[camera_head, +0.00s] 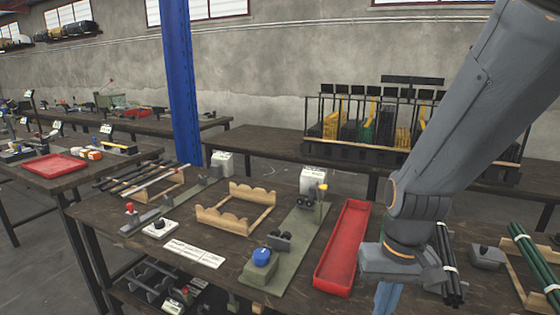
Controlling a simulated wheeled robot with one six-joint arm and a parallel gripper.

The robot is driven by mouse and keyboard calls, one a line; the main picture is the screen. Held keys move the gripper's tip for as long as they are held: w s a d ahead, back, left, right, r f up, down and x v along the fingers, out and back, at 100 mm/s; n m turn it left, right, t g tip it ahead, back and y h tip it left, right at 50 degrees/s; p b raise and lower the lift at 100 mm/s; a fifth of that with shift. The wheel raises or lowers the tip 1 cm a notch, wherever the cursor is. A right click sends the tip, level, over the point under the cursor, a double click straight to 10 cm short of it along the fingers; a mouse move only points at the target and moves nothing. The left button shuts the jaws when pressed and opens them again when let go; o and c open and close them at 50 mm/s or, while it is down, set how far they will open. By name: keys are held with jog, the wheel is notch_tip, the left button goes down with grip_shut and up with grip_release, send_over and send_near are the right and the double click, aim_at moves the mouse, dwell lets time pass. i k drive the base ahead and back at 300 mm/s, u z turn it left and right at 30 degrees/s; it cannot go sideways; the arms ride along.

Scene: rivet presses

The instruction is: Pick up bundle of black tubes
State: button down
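A bundle of black tubes (446,265) with pale bands is at the right, directly beside my gripper (388,294). My wrist covers part of the bundle's left side. I cannot tell whether the bundle rests on the table or is held. My gripper is low over the bench, between the red tray and the black bundle. Its fingertips run out of the bottom of the view, so their opening is hidden. More dark tubes (135,180) lie in a wooden rack at the left of the bench.
A red tray (343,248) is left of my gripper. A bundle of green tubes (534,262) lies in a wooden cradle at the right edge. An empty wooden cradle (236,208) and a green-based press (262,259) stand further left. A rear table holds a black rack (355,150).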

aim_at(452, 292)
jog(key=k, duration=1.2)
jog(key=z, duration=0.7)
jog(key=i, duration=1.55)
jog(key=u, duration=0.65)
